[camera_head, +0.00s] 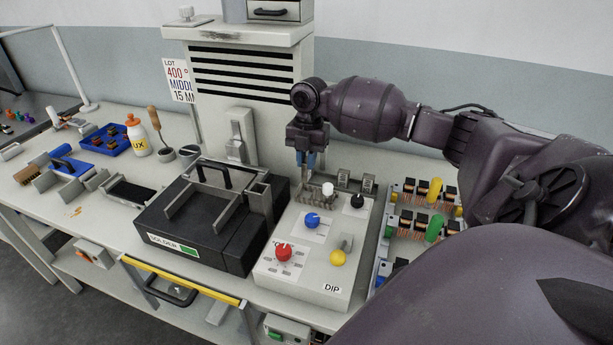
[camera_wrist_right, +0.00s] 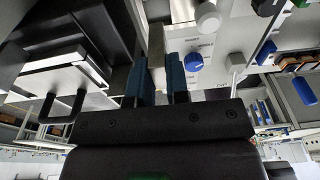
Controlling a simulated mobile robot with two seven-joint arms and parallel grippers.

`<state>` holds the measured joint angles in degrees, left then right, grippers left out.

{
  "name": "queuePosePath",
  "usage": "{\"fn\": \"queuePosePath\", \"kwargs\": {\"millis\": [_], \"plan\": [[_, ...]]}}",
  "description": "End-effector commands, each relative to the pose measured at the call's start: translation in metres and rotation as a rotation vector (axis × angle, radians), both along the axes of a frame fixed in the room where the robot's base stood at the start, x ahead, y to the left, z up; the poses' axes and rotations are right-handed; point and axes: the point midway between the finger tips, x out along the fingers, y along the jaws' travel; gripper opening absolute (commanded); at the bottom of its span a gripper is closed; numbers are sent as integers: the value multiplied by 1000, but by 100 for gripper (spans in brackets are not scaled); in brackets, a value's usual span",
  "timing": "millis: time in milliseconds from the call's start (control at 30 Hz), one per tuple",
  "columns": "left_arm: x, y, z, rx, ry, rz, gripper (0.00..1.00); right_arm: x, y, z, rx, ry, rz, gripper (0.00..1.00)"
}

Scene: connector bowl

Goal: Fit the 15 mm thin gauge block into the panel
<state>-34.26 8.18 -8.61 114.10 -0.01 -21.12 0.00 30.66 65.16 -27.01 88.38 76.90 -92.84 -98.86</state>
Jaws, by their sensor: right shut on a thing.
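My right gripper (camera_head: 306,160) points down over the back left of a light grey panel box (camera_head: 310,259) labelled DIP. It is shut on a thin grey piece, which looks like the gauge block (camera_wrist_right: 156,40); it shows between the blue fingers (camera_wrist_right: 158,80) in the right wrist view. The block's size marking is not readable, and its lower end is hard to make out in the head view. I cannot tell whether it touches the panel. The panel carries blue, red, yellow, white and black knobs. My left gripper is not in view.
A black case (camera_head: 195,230) with grey brackets stands just left of the panel. Circuit boards with colored parts (camera_head: 423,210) lie to the right. A grey column (camera_head: 250,75) rises behind. A bottle (camera_head: 137,138) and blue tray (camera_head: 103,140) are at far left.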

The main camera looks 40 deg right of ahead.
Motion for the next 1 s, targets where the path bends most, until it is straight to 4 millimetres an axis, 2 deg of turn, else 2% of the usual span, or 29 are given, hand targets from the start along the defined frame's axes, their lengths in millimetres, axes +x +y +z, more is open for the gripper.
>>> {"fn": "queuePosePath", "kwargs": {"millis": [233,500,933,967,1000], "plan": [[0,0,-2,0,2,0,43,0,0,-21,0,0,0,0],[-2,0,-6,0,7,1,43,0,0,-58,0,0,-2,0],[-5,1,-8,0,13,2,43,0,0,-63,0,-1,-1,0],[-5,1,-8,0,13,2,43,0,0,-63,-1,0,-1,20],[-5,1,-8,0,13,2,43,0,0,-63,-1,0,-1,26]]}}
